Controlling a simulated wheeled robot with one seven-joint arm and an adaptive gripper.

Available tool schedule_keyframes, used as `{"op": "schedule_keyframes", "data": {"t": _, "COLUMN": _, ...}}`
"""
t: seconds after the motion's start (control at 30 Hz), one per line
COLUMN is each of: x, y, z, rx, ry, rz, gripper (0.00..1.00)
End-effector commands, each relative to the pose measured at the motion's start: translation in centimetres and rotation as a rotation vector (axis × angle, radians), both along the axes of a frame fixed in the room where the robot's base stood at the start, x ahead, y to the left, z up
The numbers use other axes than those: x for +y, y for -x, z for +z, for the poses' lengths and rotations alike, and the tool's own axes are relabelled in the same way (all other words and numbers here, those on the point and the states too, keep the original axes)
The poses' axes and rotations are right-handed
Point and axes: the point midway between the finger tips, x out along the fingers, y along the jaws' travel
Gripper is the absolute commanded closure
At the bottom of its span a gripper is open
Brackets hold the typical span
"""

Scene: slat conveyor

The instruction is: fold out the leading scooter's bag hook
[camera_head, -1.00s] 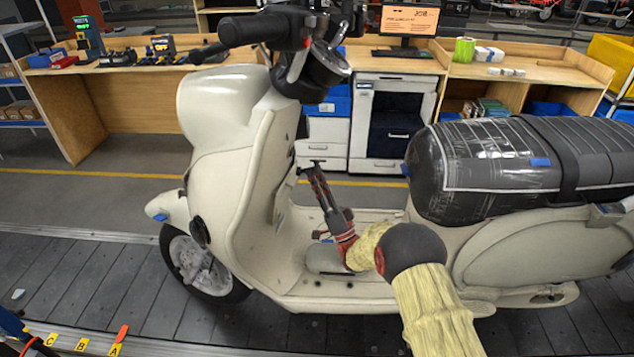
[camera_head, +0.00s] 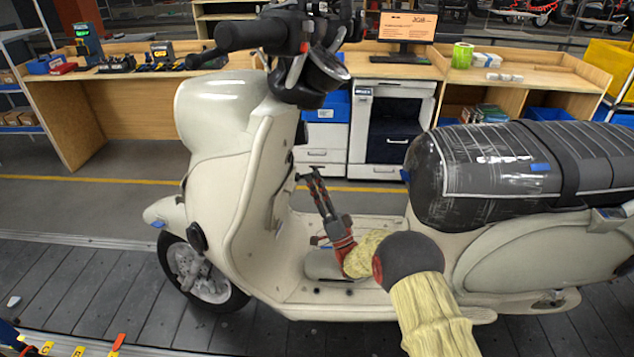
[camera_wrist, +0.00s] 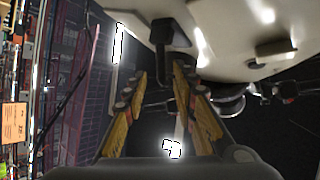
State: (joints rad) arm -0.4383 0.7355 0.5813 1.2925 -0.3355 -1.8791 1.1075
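The leading scooter is a cream step-through scooter (camera_head: 225,115) standing on the slat conveyor. My gripper (camera_head: 313,175) reaches over its footboard to the inner face of the leg shield. In the wrist view, a black bag hook (camera_wrist: 170,38) sticks out from the cream panel, with a narrow dark tip pointing down. My gripper (camera_wrist: 160,75) has its two yellow-striped fingers apart there, with the hook's tip between or just in front of the fingertips. I cannot tell whether either finger touches it. In the head view the hook is too small to make out clearly.
A black wrapped seat (camera_head: 490,170) lies right of my arm. The handlebar (camera_head: 270,35) is above my gripper. The grey slat conveyor (camera_head: 100,275) runs beneath the scooter. Wooden workbenches (camera_head: 150,85) and a monitor (camera_head: 407,27) stand behind, beyond a yellow floor line.

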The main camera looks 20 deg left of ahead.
Motion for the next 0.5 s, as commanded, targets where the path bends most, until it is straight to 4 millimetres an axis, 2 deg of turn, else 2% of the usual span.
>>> {"op": "schedule_keyframes", "data": {"t": 0.23, "x": -0.5, "y": 0.4, "z": -0.9, "rx": 0.002, "ry": 0.002, "rz": 0.001, "gripper": 0.73}}
{"op": "schedule_keyframes", "data": {"t": 0.5, "x": -2.9, "y": 2.2, "z": -3.9, "rx": 0.003, "ry": 0.002, "rz": -0.001, "gripper": 0.73}}
